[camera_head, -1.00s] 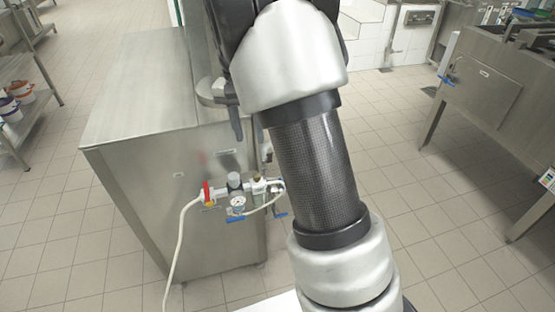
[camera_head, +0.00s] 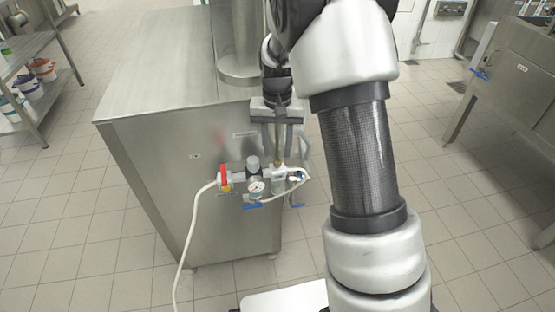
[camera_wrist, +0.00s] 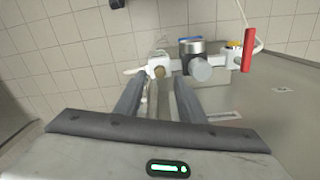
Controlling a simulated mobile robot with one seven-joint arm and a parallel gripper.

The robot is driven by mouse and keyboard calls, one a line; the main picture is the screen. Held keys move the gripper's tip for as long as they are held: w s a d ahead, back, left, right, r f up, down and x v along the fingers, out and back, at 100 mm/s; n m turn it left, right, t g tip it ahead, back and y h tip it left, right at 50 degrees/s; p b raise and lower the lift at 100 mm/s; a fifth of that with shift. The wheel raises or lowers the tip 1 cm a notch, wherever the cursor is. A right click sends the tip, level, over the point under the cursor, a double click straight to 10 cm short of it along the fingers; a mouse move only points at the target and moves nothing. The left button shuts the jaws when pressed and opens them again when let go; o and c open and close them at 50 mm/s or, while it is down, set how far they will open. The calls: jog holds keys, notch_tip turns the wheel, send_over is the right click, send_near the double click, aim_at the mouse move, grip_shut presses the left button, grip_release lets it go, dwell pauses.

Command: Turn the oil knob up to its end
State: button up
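The air-service unit (camera_head: 240,178) is mounted on the front of the steel cabinet. Its small brass oil knob (camera_wrist: 158,72) is at the end opposite the red handle, atop the lubricator (camera_head: 279,182). My gripper (camera_head: 283,148) points down above that end of the unit in the head view. In the wrist view my gripper (camera_wrist: 160,88) is open, with its two fingers apart and the brass knob showing between and just beyond their tips. Neither finger visibly touches it.
A grey regulator knob (camera_wrist: 200,68) stands close beside the oil knob. A pressure gauge (camera_head: 256,188), a red valve handle (camera_head: 225,180), blue levers and a white hose (camera_head: 187,235) are near. The steel cabinet (camera_head: 160,150) backs the unit. Tiled floor lies open around it.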

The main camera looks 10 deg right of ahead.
aim_at(278, 161)
jog(key=shift+f+b, duration=0.3)
jog(key=shift+f, duration=1.5)
grip_shut()
jog(key=shift+r+m+p, duration=0.2)
jog(key=shift+m+p, duration=0.1)
jog(key=shift+p, duration=0.15)
jog(key=shift+f+m, duration=0.15)
jog(key=shift+m, duration=0.35)
grip_release()
